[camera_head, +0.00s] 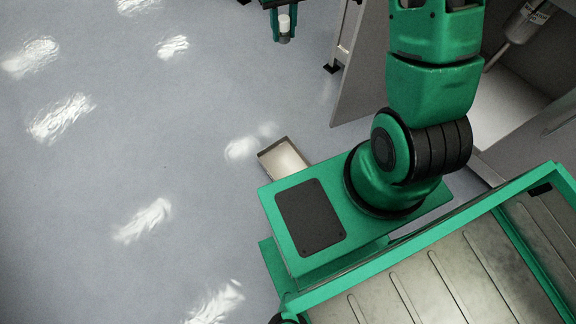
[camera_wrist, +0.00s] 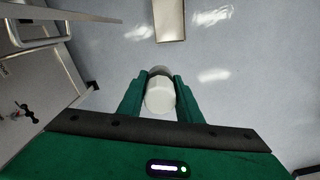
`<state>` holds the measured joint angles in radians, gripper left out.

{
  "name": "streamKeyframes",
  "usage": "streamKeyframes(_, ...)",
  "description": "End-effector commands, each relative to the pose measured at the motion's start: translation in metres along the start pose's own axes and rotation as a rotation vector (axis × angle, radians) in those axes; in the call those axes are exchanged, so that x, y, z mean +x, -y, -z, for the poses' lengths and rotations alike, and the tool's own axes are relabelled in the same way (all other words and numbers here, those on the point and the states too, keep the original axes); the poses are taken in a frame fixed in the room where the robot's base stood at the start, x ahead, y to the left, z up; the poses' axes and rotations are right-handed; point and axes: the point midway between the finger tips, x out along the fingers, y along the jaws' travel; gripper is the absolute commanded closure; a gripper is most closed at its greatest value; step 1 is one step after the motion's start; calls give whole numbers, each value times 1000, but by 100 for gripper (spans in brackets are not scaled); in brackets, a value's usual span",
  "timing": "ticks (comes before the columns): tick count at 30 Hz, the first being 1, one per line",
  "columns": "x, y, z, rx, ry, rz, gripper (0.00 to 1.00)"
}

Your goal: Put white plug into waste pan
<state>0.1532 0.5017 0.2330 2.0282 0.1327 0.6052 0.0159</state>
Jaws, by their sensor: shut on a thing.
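The white plug (camera_head: 284,22) is between the fingers of my gripper (camera_head: 284,38) at the top of the head view. In the wrist view the plug (camera_wrist: 160,95) is a white cylinder with a darker band at its far end. My gripper (camera_wrist: 160,92) is shut on it, with a green finger on each side. The waste pan (camera_head: 284,158) is a shallow metal tray on the floor, partly hidden behind my base. It also shows at the top of the wrist view (camera_wrist: 169,22), apart from the plug and cut off by the picture edge.
A grey panel structure (camera_head: 357,75) stands on the right of the head view, with a metal cylinder (camera_head: 527,22) inside. The wrist view shows a metal frame (camera_wrist: 45,32) at upper left. The grey floor (camera_head: 130,180) on the left is clear, with bright light patches.

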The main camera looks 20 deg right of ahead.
Motion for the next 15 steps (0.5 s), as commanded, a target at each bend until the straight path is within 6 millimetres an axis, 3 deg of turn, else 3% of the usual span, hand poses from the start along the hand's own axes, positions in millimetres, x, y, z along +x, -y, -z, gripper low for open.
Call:
streamKeyframes(9, 114, 38, 27, 168, 7, 14, 100)
streamKeyframes(15, 193, 64, 30, 289, 7, 21, 100)
